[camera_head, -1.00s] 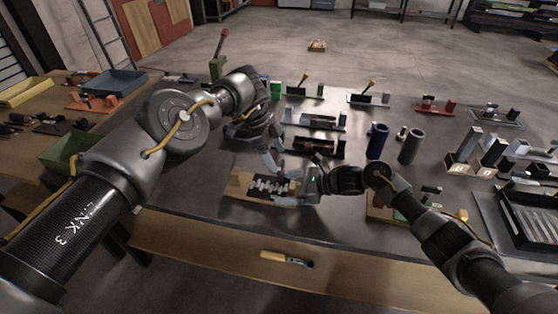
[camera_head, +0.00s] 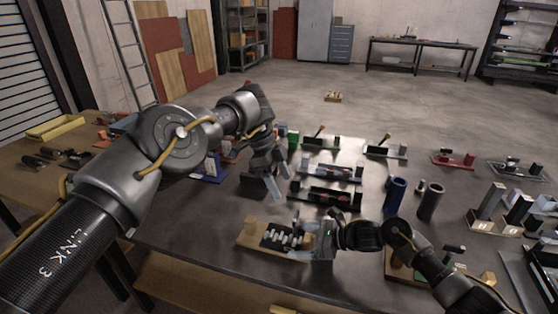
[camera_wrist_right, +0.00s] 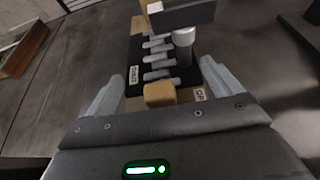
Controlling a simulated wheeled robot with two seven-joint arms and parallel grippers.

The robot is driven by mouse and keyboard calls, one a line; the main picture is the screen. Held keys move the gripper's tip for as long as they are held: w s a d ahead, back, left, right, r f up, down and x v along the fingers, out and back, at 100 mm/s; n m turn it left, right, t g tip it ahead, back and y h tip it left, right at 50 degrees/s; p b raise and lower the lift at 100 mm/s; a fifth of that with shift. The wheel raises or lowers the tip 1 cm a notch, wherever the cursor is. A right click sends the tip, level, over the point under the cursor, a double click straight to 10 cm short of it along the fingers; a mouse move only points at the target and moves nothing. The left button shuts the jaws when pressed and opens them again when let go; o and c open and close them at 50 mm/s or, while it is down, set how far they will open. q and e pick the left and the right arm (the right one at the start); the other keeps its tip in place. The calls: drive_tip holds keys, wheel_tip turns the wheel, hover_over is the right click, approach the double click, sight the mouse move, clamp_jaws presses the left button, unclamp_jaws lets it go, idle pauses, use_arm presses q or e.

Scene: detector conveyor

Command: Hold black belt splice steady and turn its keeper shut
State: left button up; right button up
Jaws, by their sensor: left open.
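The black belt splice (camera_head: 284,237) sits on a tan base (camera_head: 252,237) near the table's front edge. Pale cross pins show on it, also in the right wrist view (camera_wrist_right: 136,50). There a dark bar (camera_wrist_right: 186,14) on a grey round post (camera_wrist_right: 183,48) crosses its far end; it looks like the keeper. My right gripper (camera_head: 303,247) is at the splice's right end. In the wrist view its fingers (camera_wrist_right: 165,95) are apart, either side of a tan block (camera_wrist_right: 160,93), with gaps visible. My left gripper (camera_head: 264,188) is open and empty, above and behind the splice.
Behind the splice stand dark fixtures (camera_head: 325,195). Blue (camera_head: 394,195) and grey (camera_head: 431,203) cylinders stand to the right. More fixtures fill the right side. Bare table lies left of the splice.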

drive_tip(key=shift+o, duration=0.6)
drive_tip(key=shift+d, duration=0.15)
drive_tip(key=v, duration=1.1)
drive_tip(key=shift+s+d+r, duration=0.15)
drive_tip(key=shift+d, duration=0.2)
